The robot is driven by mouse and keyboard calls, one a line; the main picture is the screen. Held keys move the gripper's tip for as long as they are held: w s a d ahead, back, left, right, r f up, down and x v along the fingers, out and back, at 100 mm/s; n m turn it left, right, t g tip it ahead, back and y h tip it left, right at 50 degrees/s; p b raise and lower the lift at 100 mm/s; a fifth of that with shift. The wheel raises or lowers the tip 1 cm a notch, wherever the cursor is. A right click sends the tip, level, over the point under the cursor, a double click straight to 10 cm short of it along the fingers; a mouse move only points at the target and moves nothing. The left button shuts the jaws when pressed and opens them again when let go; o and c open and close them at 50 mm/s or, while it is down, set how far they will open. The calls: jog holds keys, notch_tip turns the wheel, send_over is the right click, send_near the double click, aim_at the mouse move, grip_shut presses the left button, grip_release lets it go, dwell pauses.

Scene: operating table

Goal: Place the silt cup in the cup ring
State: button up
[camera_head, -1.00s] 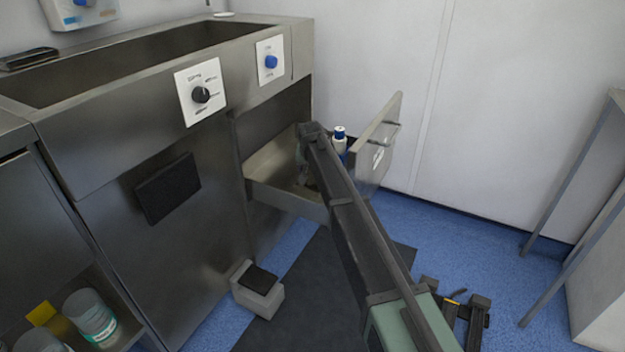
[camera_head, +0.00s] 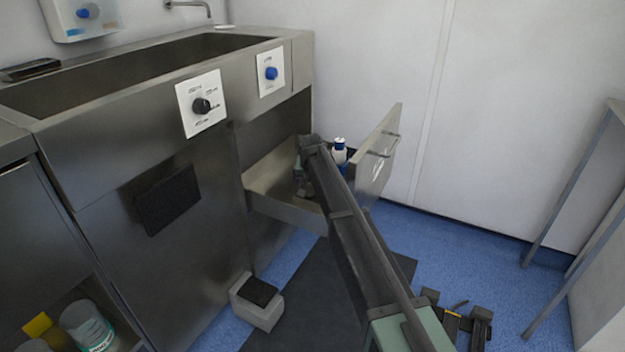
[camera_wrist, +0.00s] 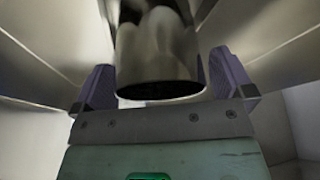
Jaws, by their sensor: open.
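A shiny metal cylinder (camera_wrist: 160,50), which looks like the silt cup, fills the upper middle of the wrist view. Its dark round end faces my gripper's palm. My gripper (camera_wrist: 165,82) is open, with one purple-grey finger on each side of the cylinder. A gap shows near the right finger; contact at the left finger is unclear. In the head view my arm reaches into an open metal drawer (camera_head: 285,208) below the sink, and the fingers and cylinder are largely hidden there. I cannot make out a cup ring in either view.
The drawer front (camera_head: 378,155) rises close on the right. A sink unit (camera_head: 150,95) with knobs is above left. A small pedal box (camera_head: 257,300) sits on the floor.

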jog(key=p+v, duration=0.9)
jog(key=v, duration=0.2)
jog(key=shift+s+r, duration=0.1)
dwell(0.5)
